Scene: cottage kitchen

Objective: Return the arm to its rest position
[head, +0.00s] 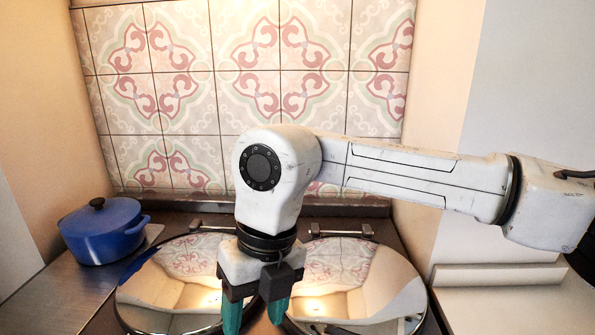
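My arm reaches in from the right edge, with a white upper link running left to a rounded white joint. My gripper (255,309) hangs from it, pointing down over the cooker, low in the middle of the head view. Its two teal fingers stand apart with a dark gap between them, and I see nothing held there. The tip of the left finger reaches the bottom edge of the picture, so its end may be cut off. I cannot tell how high the fingers are above the surface.
Two shiny round lids, left (150,295) and right (385,285), lie beneath and beside the gripper. A blue lidded pot (100,235) stands at the left. A patterned tile wall (250,60) is behind; a pale wall edge (445,110) stands behind the arm at right.

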